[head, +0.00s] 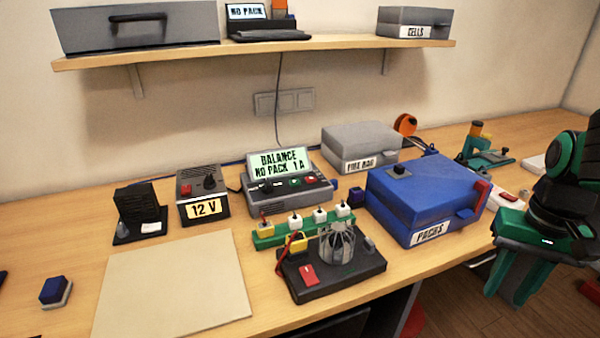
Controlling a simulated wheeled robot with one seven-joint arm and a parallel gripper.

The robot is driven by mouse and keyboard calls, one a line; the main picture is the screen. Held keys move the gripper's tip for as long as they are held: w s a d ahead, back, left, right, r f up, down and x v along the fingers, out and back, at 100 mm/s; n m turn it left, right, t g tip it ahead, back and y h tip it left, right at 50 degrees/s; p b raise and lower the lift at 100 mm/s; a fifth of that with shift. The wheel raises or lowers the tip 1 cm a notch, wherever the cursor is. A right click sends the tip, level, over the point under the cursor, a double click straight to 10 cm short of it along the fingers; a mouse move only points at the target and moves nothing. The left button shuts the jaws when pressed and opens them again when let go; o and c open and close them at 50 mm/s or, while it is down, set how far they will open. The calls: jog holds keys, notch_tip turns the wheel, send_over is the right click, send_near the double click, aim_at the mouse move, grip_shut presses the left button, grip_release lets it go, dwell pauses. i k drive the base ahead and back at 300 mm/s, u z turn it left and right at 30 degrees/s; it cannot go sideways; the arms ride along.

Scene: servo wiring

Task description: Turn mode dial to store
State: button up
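The charger (289,199) stands on the bench at the middle back. Its lit screen (279,163) reads "BALANCE NO PACK 1 A". Dark knobs (266,187) sit on the left of its sloped panel, with a green and a red button to their right. I cannot read any marks around the knobs, nor tell which one is the mode dial. My gripper (514,297) is at the right edge of the head view, pointing down, far from the charger. Nothing shows held in it, and the gap between its green fingers is unclear.
A blue box labelled "PACKS" (405,216) stands between the charger and my gripper. A grey "FIRE BAG" box (362,140), a "12 V" supply (203,189), a green strip with plugs (270,242) and a dark base with a wire cage (352,276) surround the charger. A beige mat (172,285) is bare.

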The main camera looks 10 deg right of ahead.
aim_at(268, 189)
jog(key=z, duration=2.4)
jog(key=k, duration=0.55)
jog(key=u, duration=2.6)
